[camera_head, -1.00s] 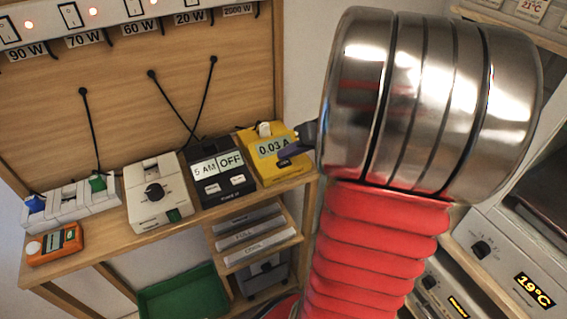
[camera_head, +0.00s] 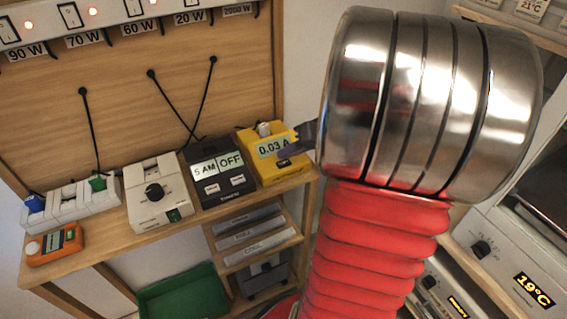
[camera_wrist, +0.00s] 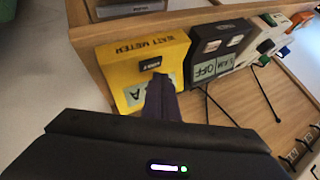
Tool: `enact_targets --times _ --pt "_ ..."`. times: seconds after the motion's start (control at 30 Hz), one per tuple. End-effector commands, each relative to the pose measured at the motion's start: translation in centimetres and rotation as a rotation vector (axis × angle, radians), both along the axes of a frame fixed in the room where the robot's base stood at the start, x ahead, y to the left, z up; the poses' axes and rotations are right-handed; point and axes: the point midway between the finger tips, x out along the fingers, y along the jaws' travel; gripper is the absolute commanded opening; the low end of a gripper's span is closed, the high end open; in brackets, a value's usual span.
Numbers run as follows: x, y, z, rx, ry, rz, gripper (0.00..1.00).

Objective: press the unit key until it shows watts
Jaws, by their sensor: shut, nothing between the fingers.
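The yellow watt meter (camera_head: 296,173) stands at the right end of the bench shelf. Its display (camera_head: 272,147) reads 0.03 A. Its small dark key (camera_head: 284,162) is below the display. In the wrist view the meter (camera_wrist: 118,68) is labelled WATT METER, and the key (camera_wrist: 150,65) lies just beyond my fingertips. My gripper (camera_wrist: 160,80) is shut and empty, pointing at the key; a small gap seems to separate them. In the head view my gripper (camera_head: 297,152) shows only partly at the meter's right side, with my arm hiding the rest.
A black timer (camera_head: 222,193) reading 5 AM OFF stands left of the meter, then a white dial unit (camera_head: 160,208), a socket strip (camera_head: 70,205) and an orange device (camera_head: 55,243). Black cables hang behind. A green tray (camera_head: 185,297) sits below.

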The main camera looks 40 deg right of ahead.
Motion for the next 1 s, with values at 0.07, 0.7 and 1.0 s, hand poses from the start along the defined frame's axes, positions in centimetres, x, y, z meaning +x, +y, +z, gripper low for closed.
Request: enact_targets --times 0.07,0.7,1.0 --pt "0.00 0.00 0.00 0.000 0.000 0.000 0.00" --pt "-0.02 0.00 -0.43 0.000 0.000 0.000 0.00" --pt "-0.03 0.00 -0.75 0.000 0.000 0.000 0.00"
